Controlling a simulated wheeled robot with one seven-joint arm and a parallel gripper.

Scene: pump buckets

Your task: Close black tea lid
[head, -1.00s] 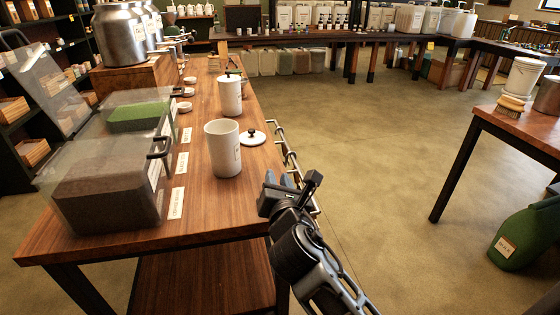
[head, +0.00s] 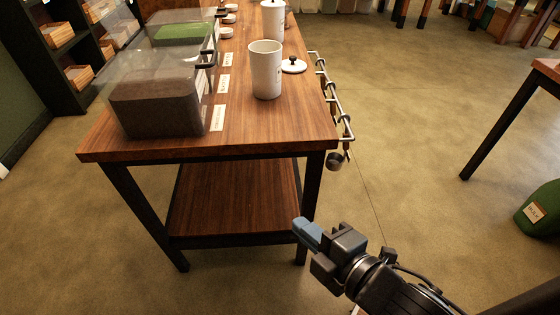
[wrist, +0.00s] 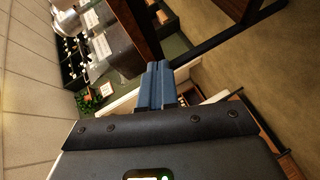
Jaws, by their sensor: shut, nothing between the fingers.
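Clear bins stand along the table's left side in the head view. The nearest bin (head: 163,105) holds a dark brown block and has a black handle (head: 207,57) on its right side. The bin behind it (head: 185,33) holds green contents. A clear panel like a raised lid (head: 108,52) leans out at the left; I cannot tell which bin it belongs to. The labels are too small to read for black tea. My gripper (head: 308,233) is shut and empty, below the tabletop near its front right leg. Its blue fingers (wrist: 156,84) touch each other in the wrist view.
An open white canister (head: 266,72) stands on the table (head: 250,130), with a white lid (head: 294,66) beside it. A rail with hanging items (head: 335,100) runs along the right edge. Shelves (head: 70,45) stand at the left.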

